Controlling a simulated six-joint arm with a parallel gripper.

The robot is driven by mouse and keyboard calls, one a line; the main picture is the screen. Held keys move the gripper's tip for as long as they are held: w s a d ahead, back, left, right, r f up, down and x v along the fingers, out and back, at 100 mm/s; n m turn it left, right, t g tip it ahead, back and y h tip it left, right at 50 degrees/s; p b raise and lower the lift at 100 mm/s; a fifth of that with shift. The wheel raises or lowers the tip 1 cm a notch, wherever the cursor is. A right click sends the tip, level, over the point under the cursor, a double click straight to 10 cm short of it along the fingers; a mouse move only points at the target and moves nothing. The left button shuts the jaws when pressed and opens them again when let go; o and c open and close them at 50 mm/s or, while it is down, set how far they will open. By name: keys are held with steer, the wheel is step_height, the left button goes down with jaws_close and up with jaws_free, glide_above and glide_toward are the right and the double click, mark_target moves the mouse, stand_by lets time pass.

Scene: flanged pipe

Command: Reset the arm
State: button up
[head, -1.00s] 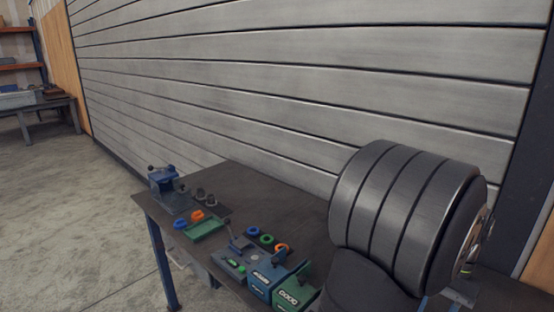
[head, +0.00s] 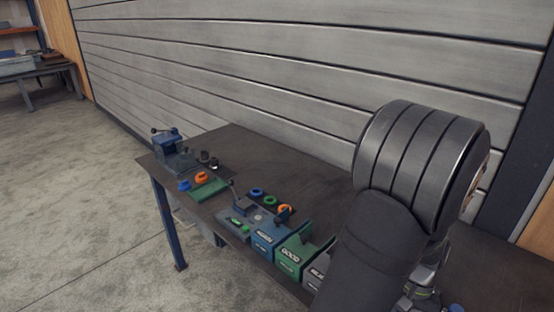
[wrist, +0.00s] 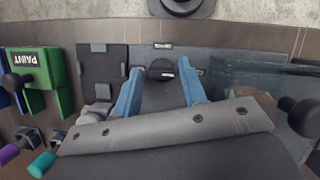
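In the head view my dark arm fills the right side over the bench (head: 285,150), and the gripper's fingers cannot be made out there.
A blue vise-like fixture (head: 172,150) stands at the bench's far left. Blue (head: 270,232) and green (head: 293,255) labelled bins line the front edge. Coloured rings (head: 270,200) lie behind them. A green PAINT bin (wrist: 35,75) is left in the wrist view. The bench's back middle is clear.

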steer(key=n+h, duration=0.1)
steer(key=n, duration=0.3)
steer(key=n+h, duration=0.1)
steer(key=n, duration=0.1)
steer(key=shift+a+n+g+h, duration=0.25)
steer(key=shift+n+g+h, duration=0.05)
steer(key=shift+g, duration=0.1)
steer(key=n+h, duration=0.1)
steer(key=n, duration=0.2)
steer(key=n+t+h, duration=0.1)
steer(key=n, duration=0.2)
steer(key=shift+a+n, duration=0.1)
steer(key=shift+n, duration=0.3)
